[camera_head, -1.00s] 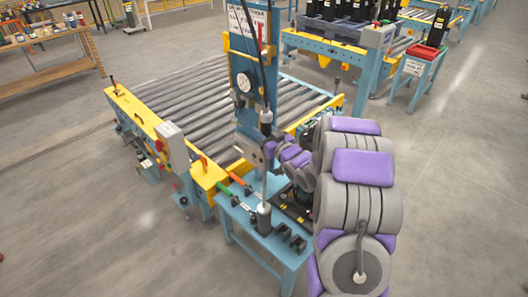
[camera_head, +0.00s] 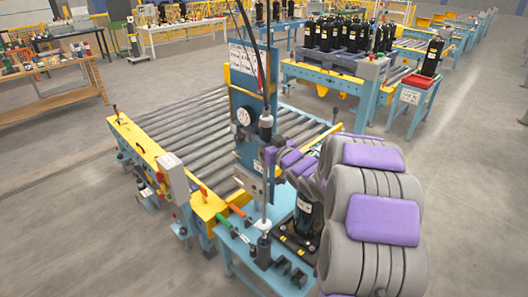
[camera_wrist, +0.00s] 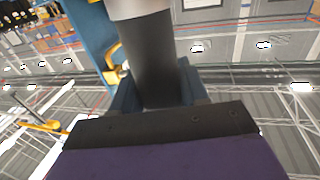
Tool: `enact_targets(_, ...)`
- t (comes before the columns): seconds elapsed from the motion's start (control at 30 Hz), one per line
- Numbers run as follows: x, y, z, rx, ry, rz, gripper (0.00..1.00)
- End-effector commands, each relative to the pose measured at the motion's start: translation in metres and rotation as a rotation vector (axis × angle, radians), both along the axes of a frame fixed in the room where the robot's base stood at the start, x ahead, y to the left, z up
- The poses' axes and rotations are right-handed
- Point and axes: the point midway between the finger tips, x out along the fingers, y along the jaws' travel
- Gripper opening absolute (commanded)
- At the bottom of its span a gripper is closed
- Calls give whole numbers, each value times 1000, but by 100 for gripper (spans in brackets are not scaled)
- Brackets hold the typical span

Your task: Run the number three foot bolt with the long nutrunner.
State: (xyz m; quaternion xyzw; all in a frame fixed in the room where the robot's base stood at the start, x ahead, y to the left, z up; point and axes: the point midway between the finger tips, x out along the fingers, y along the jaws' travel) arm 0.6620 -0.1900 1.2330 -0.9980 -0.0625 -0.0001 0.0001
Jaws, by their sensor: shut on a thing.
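The long nutrunner (camera_head: 266,126) hangs upright on a black cable in front of the blue post, in the head view. Its thin pale shaft runs down toward a dark holder with a pale top (camera_head: 263,247) on the bench; I cannot tell if they touch. My gripper (camera_head: 268,158) is beside the post, partly hidden by my arm. In the wrist view its jaws are shut on the nutrunner's dark cylindrical body (camera_wrist: 155,60). A black compressor (camera_head: 308,215) stands right of the tool on a dark base, partly behind my arm. The number three foot bolt cannot be made out.
The blue bench (camera_head: 232,255) carries a green-handled tool (camera_head: 240,214), an orange-handled tool (camera_head: 237,197) and small black blocks (camera_head: 283,267). A roller conveyor (camera_head: 200,130) with yellow rails lies behind. Open floor (camera_head: 80,230) is at the left.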

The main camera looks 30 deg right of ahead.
Motion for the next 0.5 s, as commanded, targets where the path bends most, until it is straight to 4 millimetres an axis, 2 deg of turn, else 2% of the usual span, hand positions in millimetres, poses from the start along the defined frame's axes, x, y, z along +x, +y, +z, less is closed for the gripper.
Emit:
enact_targets(0.03, 0, 0, 15, -1, -5, -1, 0)
enact_targets(0.2, 0, 0, 44, -1, -7, -1, 0)
enact_targets(0.33, 1, -1, 57, 0, -5, -1, 0)
enact_targets(0.5, 1, -7, 64, 1, -3, -11, 0)
